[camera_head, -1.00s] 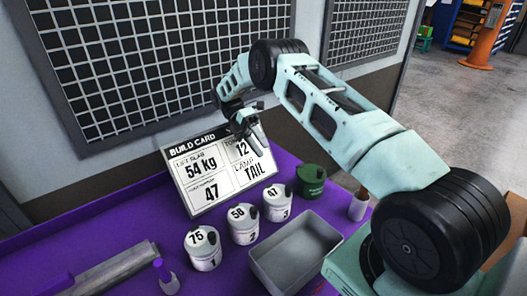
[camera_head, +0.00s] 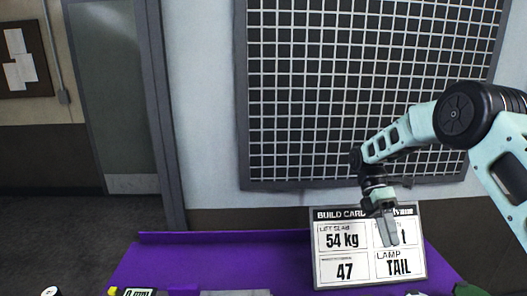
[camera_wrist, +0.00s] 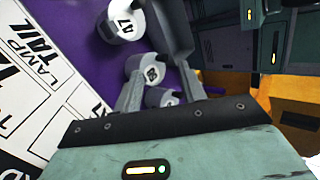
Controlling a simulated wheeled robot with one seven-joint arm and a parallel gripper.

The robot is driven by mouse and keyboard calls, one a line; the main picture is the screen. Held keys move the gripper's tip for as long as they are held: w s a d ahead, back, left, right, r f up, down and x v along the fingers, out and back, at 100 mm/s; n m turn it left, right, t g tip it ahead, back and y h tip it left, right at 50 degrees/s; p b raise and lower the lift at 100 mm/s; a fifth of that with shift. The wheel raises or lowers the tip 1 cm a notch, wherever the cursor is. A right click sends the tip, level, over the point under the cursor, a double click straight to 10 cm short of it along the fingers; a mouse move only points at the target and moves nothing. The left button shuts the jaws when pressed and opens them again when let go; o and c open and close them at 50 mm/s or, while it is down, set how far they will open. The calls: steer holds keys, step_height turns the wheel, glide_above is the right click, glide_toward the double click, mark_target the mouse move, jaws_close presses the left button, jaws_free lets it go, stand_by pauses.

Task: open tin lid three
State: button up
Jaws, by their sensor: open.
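I cannot tell from here whether a lid is raised. My gripper (camera_head: 390,242) is open and empty in the head view. It points down in front of the build card (camera_head: 330,270), above the purple bench. In the head view the tins are nearly all cut off by the bottom edge.
The purple bench (camera_head: 200,255) has a raised back edge. A black grid panel (camera_head: 370,90) hangs on the wall behind. A dark green tin (camera_head: 467,290) peeks in at the lower right. A small display (camera_head: 138,292) sits at the lower left. A grey door (camera_head: 115,90) stands left.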

steer(key=s+a+r+m+t+b, duration=0.1)
steer(key=s+a+r+m+t, duration=0.15)
steer(key=s+a, duration=0.4)
steer(key=s+a+r+m+t+b, duration=0.1)
steer(key=s+a+r+t, duration=0.15)
steer(key=s+a, duration=0.45)
steer(key=s+a+f+m+t+y+b, duration=0.1)
steer(key=s+a+m+t, duration=0.15)
steer(key=s, duration=0.55)
steer(key=s+a+f+m+t+y+b, duration=0.1)
steer(key=s+m+t, duration=0.15)
steer(key=s, duration=0.55)
steer(key=w+d+r+n+b, duration=0.1)
steer(key=w+d+n+b, duration=0.4)
steer(key=w+d, duration=0.75)
steer(key=w+d+r+n+h+b, duration=0.1)
steer(key=w+d+n, duration=0.15)
steer(key=d, duration=0.45)
steer(key=w+d+r+n+b, duration=0.1)
steer(key=w+d+n, duration=0.15)
steer(key=d, duration=0.45)
step_height(320, 180, down, 17)
steer(key=shift+s+f+b, duration=0.1)
steer(key=shift+f+b, duration=0.1)
steer(key=shift+b, duration=0.1)
